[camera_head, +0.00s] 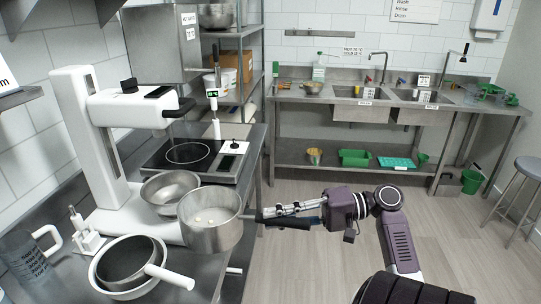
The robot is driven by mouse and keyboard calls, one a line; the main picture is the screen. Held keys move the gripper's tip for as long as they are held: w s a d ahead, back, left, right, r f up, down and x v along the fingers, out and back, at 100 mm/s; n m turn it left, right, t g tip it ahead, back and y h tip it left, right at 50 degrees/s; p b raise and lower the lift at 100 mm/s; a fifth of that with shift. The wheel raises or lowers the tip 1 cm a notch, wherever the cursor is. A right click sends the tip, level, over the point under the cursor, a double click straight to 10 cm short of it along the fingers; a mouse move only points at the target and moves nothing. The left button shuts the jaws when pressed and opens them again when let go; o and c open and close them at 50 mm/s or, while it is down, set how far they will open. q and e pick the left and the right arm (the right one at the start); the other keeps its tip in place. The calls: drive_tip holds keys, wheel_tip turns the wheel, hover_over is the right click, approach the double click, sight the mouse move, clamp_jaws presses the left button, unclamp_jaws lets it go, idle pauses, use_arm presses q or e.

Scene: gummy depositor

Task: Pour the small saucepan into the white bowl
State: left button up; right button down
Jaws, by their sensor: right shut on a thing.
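My right gripper (272,213) is shut on the dark handle of a steel saucepan (212,238). It holds the pan roughly level at the counter's right edge, with a few pale pieces inside. Whether the pan touches the counter is unclear. A white round vessel (95,278), probably the white bowl, is at the lower left of the pan. My left gripper is out of view.
A steel bowl (168,187) is just behind the held pan, by a white stand mixer (110,150). A measuring jug (28,258) is at far left. A hob (190,153) lies behind. Open floor is on the right.

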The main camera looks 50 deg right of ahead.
drive_tip(key=shift+w+f, duration=0.2)
drive_tip(key=shift+f, duration=0.15)
drive_tip(key=shift+a+r, duration=0.2)
drive_tip(key=shift+r, duration=0.25)
use_arm(q)
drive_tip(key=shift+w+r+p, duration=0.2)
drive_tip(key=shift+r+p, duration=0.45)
drive_tip(key=shift+p, duration=0.1)
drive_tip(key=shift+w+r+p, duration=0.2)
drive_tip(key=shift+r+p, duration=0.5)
drive_tip(key=shift+p, duration=0.05)
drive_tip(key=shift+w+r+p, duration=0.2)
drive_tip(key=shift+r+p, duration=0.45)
drive_tip(key=shift+p, duration=0.1)
use_arm(e)
drive_tip(key=shift+w+a+r+n+g+h, duration=0.15)
drive_tip(key=shift+w+a+r+g+h, duration=0.2)
drive_tip(key=shift+a+r, duration=0.35)
drive_tip(key=shift+w+a+r+n+g+h, duration=0.25)
drive_tip(key=shift+a+r+h, duration=0.1)
drive_tip(key=shift+r, duration=0.5)
drive_tip(key=shift+w+a+r+n+g+h, duration=0.1)
drive_tip(key=shift+w+a+r+g+h, duration=0.2)
drive_tip(key=shift+a+r, duration=0.4)
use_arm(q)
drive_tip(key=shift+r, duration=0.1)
use_arm(e)
drive_tip(key=shift+d+r, duration=0.15)
drive_tip(key=shift+r, duration=0.05)
